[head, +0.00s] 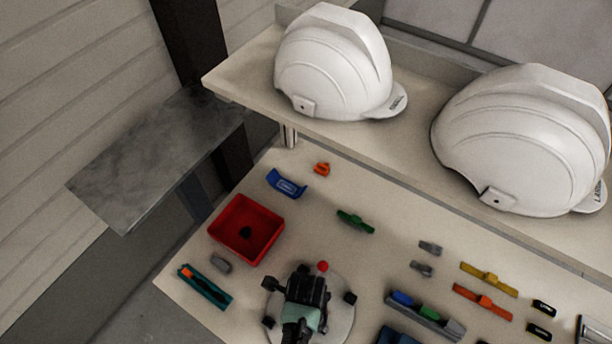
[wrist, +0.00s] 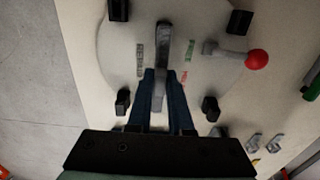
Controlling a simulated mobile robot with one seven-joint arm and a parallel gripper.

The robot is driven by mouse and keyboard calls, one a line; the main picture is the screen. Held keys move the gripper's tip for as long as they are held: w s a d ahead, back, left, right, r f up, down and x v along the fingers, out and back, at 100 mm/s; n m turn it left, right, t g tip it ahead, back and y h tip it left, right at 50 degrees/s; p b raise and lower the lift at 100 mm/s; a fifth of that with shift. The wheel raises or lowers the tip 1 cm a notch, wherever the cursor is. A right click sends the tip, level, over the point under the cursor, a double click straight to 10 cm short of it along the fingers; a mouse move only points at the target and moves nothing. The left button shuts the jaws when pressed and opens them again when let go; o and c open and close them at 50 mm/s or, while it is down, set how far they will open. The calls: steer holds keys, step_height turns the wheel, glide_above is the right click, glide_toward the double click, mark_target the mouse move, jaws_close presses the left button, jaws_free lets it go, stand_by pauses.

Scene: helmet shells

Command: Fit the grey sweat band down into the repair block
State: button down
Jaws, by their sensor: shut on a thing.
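My gripper (wrist: 158,78) is shut on a narrow grey piece, the grey sweat band (wrist: 163,45), in the wrist view. The band sticks out past the fingertips, over a pale round plate (wrist: 120,52). Whether it touches the plate cannot be told. In the head view my gripper (head: 305,283) is above the same round plate (head: 341,318) and hides its middle and the band. A long grey block (head: 452,328) to the right holds a blue piece (head: 402,298) and a green piece (head: 429,312). Which of these is the repair block is not clear.
Black posts (wrist: 118,10) and a lever with a red knob (wrist: 257,60) stand around the plate. A red bin (head: 270,241) and a teal tray (head: 213,291) lie to the left. White helmets (head: 335,65) sit on the shelf behind. Small coloured parts lie to the right.

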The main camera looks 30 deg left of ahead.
steer(key=shift+f+b, duration=0.6)
steer(key=shift+f, duration=0.25)
steer(key=c, duration=0.7)
jaws_free()
steer(key=shift+c, duration=0.2)
step_height(320, 180, up, 13)
